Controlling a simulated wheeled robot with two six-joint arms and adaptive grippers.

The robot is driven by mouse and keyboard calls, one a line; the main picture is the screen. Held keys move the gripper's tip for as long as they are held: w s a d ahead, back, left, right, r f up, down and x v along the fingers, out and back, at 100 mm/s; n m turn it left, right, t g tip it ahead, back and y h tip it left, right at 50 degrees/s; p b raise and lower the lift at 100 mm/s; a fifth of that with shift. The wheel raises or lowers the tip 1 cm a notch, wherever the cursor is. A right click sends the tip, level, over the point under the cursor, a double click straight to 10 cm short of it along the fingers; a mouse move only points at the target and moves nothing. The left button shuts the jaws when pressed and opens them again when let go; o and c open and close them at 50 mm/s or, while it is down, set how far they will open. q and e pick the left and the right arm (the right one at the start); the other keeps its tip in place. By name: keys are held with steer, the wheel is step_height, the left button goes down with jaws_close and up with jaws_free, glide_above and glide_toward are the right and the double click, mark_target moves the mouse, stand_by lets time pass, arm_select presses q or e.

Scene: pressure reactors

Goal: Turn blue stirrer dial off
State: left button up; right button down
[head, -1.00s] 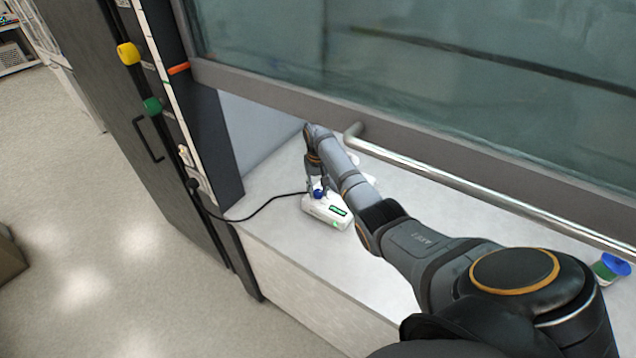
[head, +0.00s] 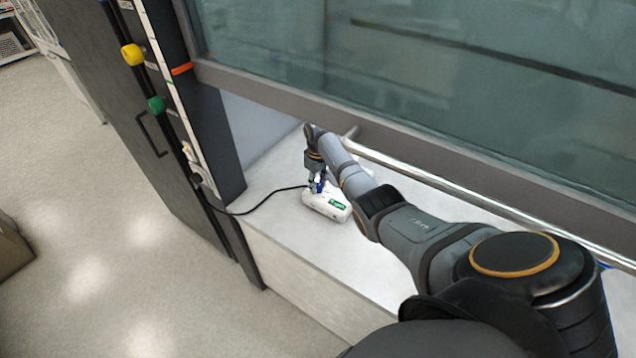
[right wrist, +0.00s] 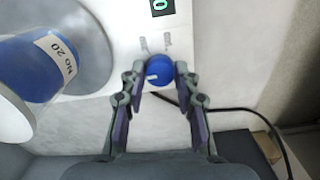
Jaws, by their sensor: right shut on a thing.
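The white stirrer (head: 318,208) sits on the bench under the raised sash, its small green display lit. Its blue dial (right wrist: 158,70) is on the front face in the right wrist view, with a white mark toward the lower left. My right gripper (right wrist: 160,80) is shut on the dial, one finger on each side. In the head view the right gripper (head: 317,183) reaches down onto the stirrer and hides most of the dial. My left gripper is not in view.
A blue container with a white label (right wrist: 60,55) stands on the stirrer plate. A black cable (head: 255,208) runs left from the stirrer. The sash handle bar (head: 450,185) and glass sash (head: 420,80) are just above my arm. The bench in front (head: 290,240) is clear.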

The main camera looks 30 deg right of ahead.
mark_target(318, 186)
stand_by(0.4)
steer(key=c, duration=1)
jaws_free()
steer(key=shift+r, duration=0.1)
step_height(318, 186, up, 12)
steer(key=shift+f, duration=0.1)
